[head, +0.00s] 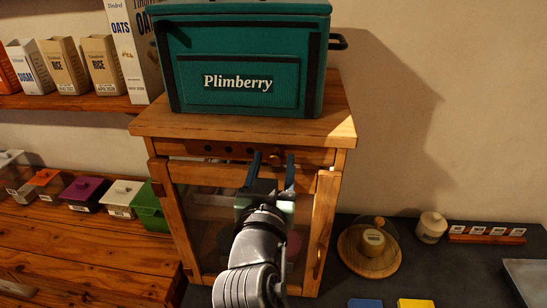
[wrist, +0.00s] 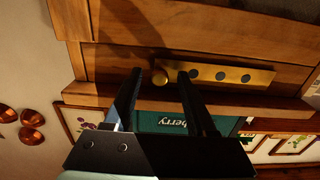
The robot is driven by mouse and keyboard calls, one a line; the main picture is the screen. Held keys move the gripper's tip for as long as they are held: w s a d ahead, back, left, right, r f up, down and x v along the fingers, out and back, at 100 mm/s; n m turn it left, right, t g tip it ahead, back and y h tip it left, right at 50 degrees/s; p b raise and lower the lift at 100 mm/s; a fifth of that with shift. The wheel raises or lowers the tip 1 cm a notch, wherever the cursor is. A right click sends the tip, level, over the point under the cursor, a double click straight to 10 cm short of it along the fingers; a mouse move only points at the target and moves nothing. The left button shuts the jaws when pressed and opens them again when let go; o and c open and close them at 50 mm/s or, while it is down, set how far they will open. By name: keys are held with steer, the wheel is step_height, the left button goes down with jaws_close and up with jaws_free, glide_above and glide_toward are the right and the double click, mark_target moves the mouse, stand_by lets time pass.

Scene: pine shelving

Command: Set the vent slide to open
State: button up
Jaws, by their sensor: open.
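The vent slide is a brass strip (wrist: 250,76) with dark round holes and a round knob (wrist: 160,77) at one end. It sits on the top rail of a wooden cabinet (head: 325,215), and in the head view the strip (head: 222,150) shows left of my gripper (head: 272,157). My gripper is open. In the wrist view its two fingertips (wrist: 160,73) stand on either side of the knob, with gaps to it. I cannot tell whether either finger touches the knob. My arm hides part of the cabinet's glazed front.
A green Plimberry box (head: 245,60) stands on the cabinet top. Lidded containers (head: 85,192) line the shelf at left, with food boxes (head: 65,65) above. A glass dome on a wooden board (head: 350,255) and a small jar (head: 432,226) stand on the dark counter at right.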

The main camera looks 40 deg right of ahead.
jaws_close()
stand_by(0.3)
stand_by(1.2)
